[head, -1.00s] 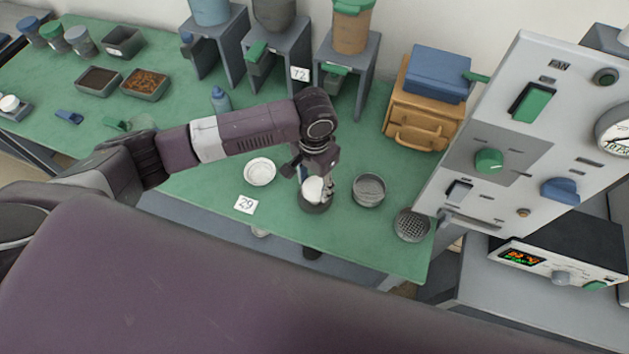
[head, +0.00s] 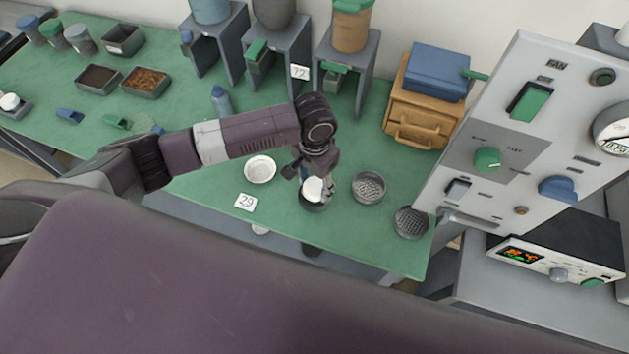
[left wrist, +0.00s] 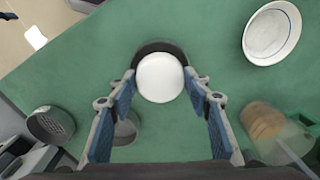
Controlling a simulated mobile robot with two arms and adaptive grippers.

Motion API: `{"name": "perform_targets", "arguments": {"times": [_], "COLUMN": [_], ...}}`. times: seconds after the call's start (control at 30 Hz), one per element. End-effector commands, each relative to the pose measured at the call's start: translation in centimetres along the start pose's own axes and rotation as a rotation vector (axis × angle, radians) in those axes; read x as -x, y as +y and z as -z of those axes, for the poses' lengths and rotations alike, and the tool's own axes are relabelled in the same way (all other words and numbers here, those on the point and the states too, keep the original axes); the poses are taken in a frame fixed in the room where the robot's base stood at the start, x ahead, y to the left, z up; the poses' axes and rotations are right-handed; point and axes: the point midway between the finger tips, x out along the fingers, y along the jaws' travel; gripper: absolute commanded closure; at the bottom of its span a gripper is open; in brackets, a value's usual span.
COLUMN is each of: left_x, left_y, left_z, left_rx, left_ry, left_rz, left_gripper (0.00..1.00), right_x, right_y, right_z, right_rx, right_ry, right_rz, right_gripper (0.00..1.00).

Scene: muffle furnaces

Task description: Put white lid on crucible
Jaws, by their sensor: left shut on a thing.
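The white lid (head: 314,187) is a pale round piece between the fingers of my left gripper (head: 315,178). In the left wrist view the lid (left wrist: 159,80) sits between the two fingertips, and the left gripper (left wrist: 159,74) is shut on it. A dark round vessel (head: 312,207), apparently the crucible, is right under the lid. In the left wrist view its dark rim (left wrist: 158,46) shows beyond the lid, which covers much of its opening. I cannot tell whether the lid touches the rim. My right gripper is not in view.
A white dish (head: 260,169) and a "29" card (head: 246,202) lie left of the vessel. A grey sieve (head: 369,188) and another mesh sieve (head: 411,222) are to its right. The furnace panel (head: 450,180) rises at the right. Green table (head: 345,245) is clear in front.

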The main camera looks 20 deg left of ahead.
Motion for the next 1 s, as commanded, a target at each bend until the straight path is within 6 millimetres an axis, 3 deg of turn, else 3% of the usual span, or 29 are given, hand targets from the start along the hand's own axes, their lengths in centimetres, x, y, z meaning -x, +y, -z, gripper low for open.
{"name": "perform_targets", "arguments": {"times": [0.2,0.23,0.4,0.6,0.77,1.0], "left_x": [-0.05,-0.04,-0.04,-0.05,-0.05,-0.04], "left_y": [0.00,0.00,-0.01,-0.02,-0.03,-0.03], "left_z": [0.00,0.00,-0.01,-0.02,-0.03,-0.02], "left_rx": [0.000,0.000,0.000,0.000,0.000,0.000], "left_ry": [0.000,0.000,0.000,0.000,0.000,0.000], "left_rz": [0.000,0.000,0.000,0.000,0.000,0.001], "left_gripper": [0.67,0.52,0.34,0.33,0.17,0.17], "right_x": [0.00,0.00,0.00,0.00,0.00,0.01], "right_y": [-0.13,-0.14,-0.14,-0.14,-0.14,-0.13], "right_z": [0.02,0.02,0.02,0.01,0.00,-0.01], "right_rx": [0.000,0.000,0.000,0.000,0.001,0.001], "right_ry": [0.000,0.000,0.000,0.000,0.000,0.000], "right_rz": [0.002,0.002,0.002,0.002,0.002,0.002], "right_gripper": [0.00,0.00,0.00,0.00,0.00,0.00]}}
